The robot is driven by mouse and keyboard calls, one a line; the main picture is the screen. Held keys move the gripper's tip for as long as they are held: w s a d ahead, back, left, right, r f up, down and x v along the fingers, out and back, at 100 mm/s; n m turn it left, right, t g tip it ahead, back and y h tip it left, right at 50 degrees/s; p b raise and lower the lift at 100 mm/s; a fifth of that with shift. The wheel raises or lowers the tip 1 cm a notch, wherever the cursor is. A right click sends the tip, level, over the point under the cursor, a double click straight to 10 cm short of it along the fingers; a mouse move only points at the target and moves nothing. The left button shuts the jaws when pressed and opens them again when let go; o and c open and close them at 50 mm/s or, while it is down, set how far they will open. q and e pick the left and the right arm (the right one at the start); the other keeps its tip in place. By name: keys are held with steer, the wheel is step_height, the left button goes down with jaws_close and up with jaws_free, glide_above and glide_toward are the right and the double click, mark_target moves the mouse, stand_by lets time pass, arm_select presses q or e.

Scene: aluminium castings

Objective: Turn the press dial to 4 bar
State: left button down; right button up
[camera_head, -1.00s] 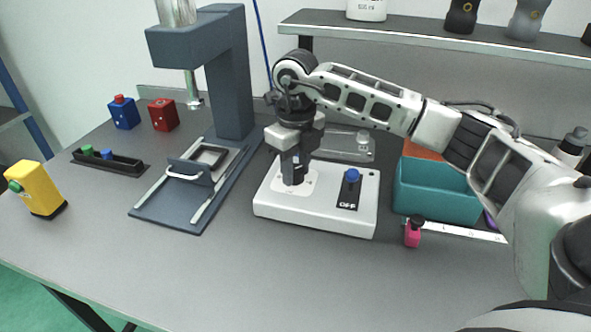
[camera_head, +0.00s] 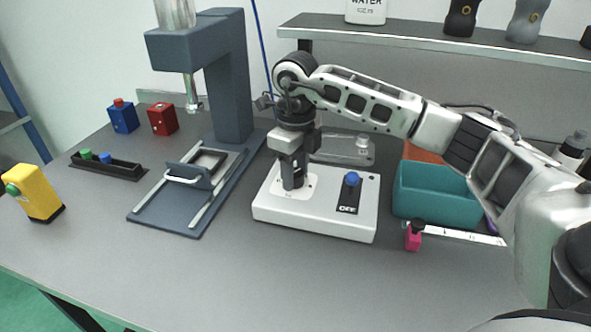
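The press control box (camera_head: 318,219) is a white slab on the grey table, with a white dial plate on its left part and a blue knob (camera_head: 352,179) on a black OFF label to the right. My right gripper (camera_head: 293,186) points straight down over the dial plate, its fingertips at the plate. The dial itself is hidden by the fingers, so I cannot see its setting or whether the fingers hold it. The dark blue press (camera_head: 229,90) stands behind and left of the box. My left gripper is out of view.
A teal bin (camera_head: 438,196) and a small pink bottle (camera_head: 413,237) are right of the box. A yellow device (camera_head: 38,193), a black tray (camera_head: 110,166), a blue block (camera_head: 123,117) and a red block (camera_head: 162,119) are at left. The table's front is clear.

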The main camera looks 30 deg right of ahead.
mark_target(296, 173)
steer(key=shift+o, duration=0.8)
step_height(296, 173, up, 16)
steer(key=p, duration=0.1)
steer(key=shift+f, duration=0.1)
